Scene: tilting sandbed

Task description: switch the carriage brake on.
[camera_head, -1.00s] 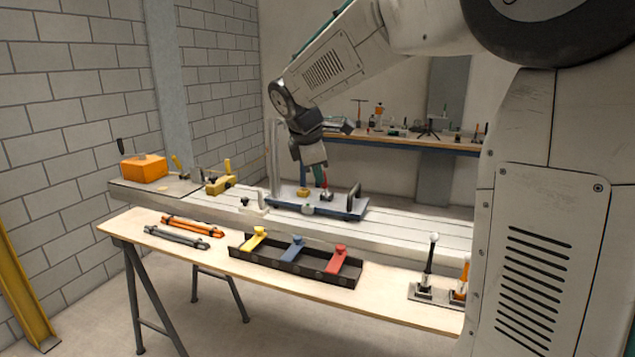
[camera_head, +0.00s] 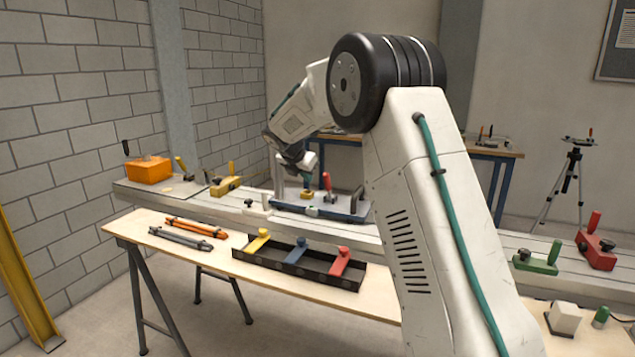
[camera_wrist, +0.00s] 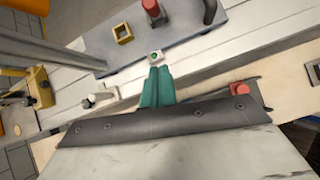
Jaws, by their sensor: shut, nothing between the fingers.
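The carriage (camera_head: 345,215) is a grey plate with a blue edge on the long pale rail bed. A small white box with a green spot (camera_wrist: 155,56) sits at its near edge; the box also shows in the head view (camera_head: 312,211). I cannot tell for sure whether this is the brake control, or its state. My gripper (camera_wrist: 160,68) has its teal fingers together and empty, with the tips close to the box; contact is unclear. In the head view my gripper (camera_head: 308,180) is small and partly hidden above the carriage.
On the carriage stand a red-handled lever (camera_head: 326,182) and a yellow square block (camera_wrist: 122,33). A white clamp (camera_head: 256,208) is left of it. A black tray (camera_head: 290,268) with yellow, blue and red handles lies in front. Red (camera_head: 596,250) and green clamps (camera_head: 538,257) are right.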

